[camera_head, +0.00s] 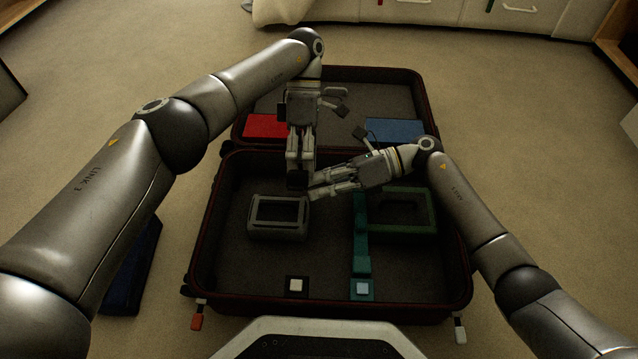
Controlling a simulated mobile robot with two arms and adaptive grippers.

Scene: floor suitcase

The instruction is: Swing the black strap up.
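The open suitcase (450,290) lies on the floor. A small black piece with a white square (296,286) sits at its near wall, left of centre; it seems to be an end of the black strap, whose full run I cannot make out. My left gripper (298,180) points down over the middle of the suitcase, with a dark patch at its fingertips that I cannot identify. My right gripper (312,189) reaches in from the right, its fingertips beside the left ones. Its fingers lie close together, and I cannot tell whether either gripper holds anything.
A teal strap (361,240) runs down the right half, beside a green frame-shaped item (427,228). A grey frame-shaped item (278,232) lies at left. Red (264,126) and blue (395,127) flat items lie at the far half. A dark blue item (140,270) stands outside, left.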

